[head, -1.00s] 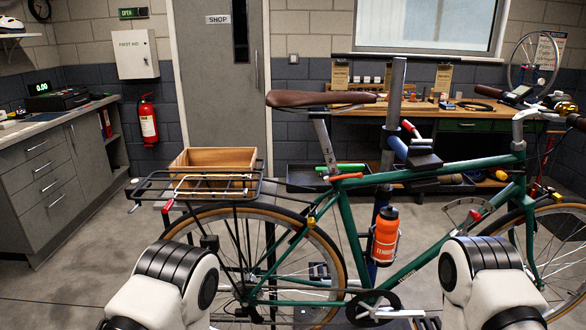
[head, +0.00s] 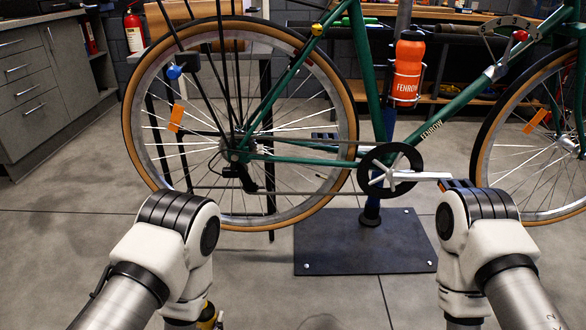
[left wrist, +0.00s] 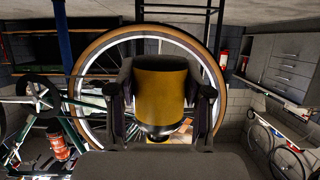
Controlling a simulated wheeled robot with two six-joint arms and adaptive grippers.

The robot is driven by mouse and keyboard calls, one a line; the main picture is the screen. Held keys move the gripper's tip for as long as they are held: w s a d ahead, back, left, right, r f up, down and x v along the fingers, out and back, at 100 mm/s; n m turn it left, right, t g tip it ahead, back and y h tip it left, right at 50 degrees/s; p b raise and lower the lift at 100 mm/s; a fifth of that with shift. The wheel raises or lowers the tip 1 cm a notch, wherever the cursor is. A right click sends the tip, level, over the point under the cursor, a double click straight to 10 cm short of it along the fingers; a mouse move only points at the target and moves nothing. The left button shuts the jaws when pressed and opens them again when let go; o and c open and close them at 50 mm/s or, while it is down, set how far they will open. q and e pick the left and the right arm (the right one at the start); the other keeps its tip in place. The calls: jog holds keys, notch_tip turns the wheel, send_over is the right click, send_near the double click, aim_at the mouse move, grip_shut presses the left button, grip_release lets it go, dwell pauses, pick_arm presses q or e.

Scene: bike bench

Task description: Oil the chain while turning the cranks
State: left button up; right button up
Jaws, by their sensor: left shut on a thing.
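The green bike's chain (head: 305,193) runs from the rear sprocket (head: 238,160) to the black chainring (head: 364,170). The silver crank (head: 425,176) points right, with a dark pedal (head: 456,184) at its end. My left gripper (left wrist: 162,100) is shut on a yellow bottle with a dark cap (left wrist: 160,78). In the head view only a bit of the yellow bottle (head: 207,316) shows at the bottom edge, below the rear wheel and apart from the chain. My right arm comes in at the lower right; its gripper is out of the picture.
The rear wheel (head: 351,120) stands clear of the floor. The stand's dark base plate (head: 350,250) lies under the chainring. An orange bottle (head: 407,70) is on the frame. A grey cabinet (head: 45,90) is at the left. The floor before the bike is clear.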

pick_arm(q)
notch_tip(320, 180, down, 3)
jog(key=shift+b, duration=0.55)
jog(key=shift+r, duration=0.2)
pick_arm(e)
notch_tip(320, 180, down, 2)
jog(key=shift+f, duration=0.25)
